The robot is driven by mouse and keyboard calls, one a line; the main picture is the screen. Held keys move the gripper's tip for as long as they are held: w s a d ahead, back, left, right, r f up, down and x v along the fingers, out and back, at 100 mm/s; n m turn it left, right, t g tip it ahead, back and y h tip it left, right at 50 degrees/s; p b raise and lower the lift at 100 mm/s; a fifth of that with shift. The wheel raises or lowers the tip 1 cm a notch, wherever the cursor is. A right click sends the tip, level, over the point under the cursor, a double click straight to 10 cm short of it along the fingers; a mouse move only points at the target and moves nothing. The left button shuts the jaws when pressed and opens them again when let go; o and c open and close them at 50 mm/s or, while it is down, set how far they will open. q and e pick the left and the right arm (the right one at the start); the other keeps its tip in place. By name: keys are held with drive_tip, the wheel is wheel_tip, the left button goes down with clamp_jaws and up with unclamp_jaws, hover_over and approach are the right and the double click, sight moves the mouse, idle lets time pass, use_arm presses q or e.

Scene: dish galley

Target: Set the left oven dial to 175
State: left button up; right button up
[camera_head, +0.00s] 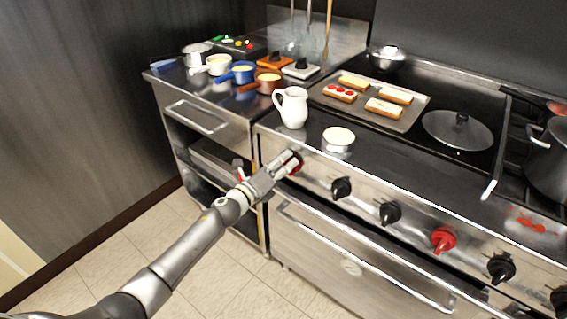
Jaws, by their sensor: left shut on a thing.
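The left oven dial (297,168) is red and sits at the left end of the stove's front panel. My left gripper (289,162) reaches in from the lower left and is shut on this dial, its fingers covering most of it. The dial's pointer and any number marks are hidden or too small to read, so I cannot tell its setting. A second red dial (443,241) is farther right on the panel, uncovered. My right gripper is not in the view.
Black knobs (341,188) share the panel. The oven door handle (360,256) runs below it. A white pitcher (291,107) and a small round dish (338,138) stand on the stove top just above. A tray of toasts (413,115) is behind. The tiled floor is clear.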

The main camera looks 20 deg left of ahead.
use_arm(q)
drive_tip(key=n, duration=0.3)
drive_tip(key=shift+a+f, duration=0.15)
drive_tip(key=shift+f, duration=0.05)
drive_tip(key=n, duration=0.3)
drive_tip(key=shift+w+a+f+n+p, duration=0.1)
drive_tip(key=shift+f+n+p, duration=0.2)
drive_tip(key=shift+f+p, duration=0.1)
drive_tip(key=shift+f+n+p, duration=0.25)
drive_tip(key=shift+f+n, duration=0.05)
drive_tip(key=shift+n, duration=1.25)
drive_tip(key=shift+f+n+p, duration=0.25)
drive_tip(key=shift+n, duration=1.3)
drive_tip(key=o, duration=1.1)
drive_tip(key=shift+c, duration=0.2)
